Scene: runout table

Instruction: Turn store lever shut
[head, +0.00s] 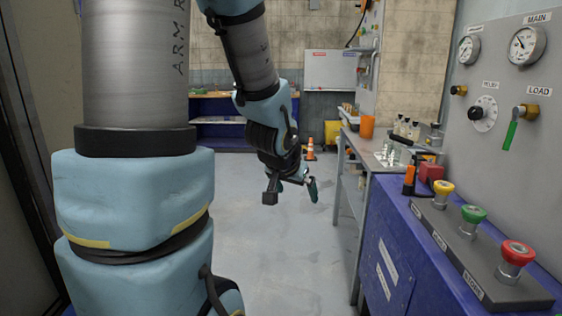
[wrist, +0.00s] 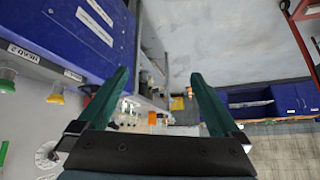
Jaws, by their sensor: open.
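No lever with a readable "STORE" label shows in either view. On the grey panel (head: 485,110) at the right of the head view, a green lever (head: 511,135) hangs down, slightly tilted, from a brass valve under the label "LOAD". A green handle part (wrist: 3,154) also shows at the left edge of the wrist view. My gripper (head: 298,186) is in mid-air left of the blue bench, well away from the panel. In the wrist view its two green fingers (wrist: 158,78) are spread apart with nothing between them.
A console (head: 470,250) with yellow, green and red push buttons sits on the blue bench (head: 390,235). Bottles and an orange cup (head: 367,126) stand on a shelf behind. A traffic cone (head: 310,150) stands on the far floor. The grey floor (head: 270,270) is clear.

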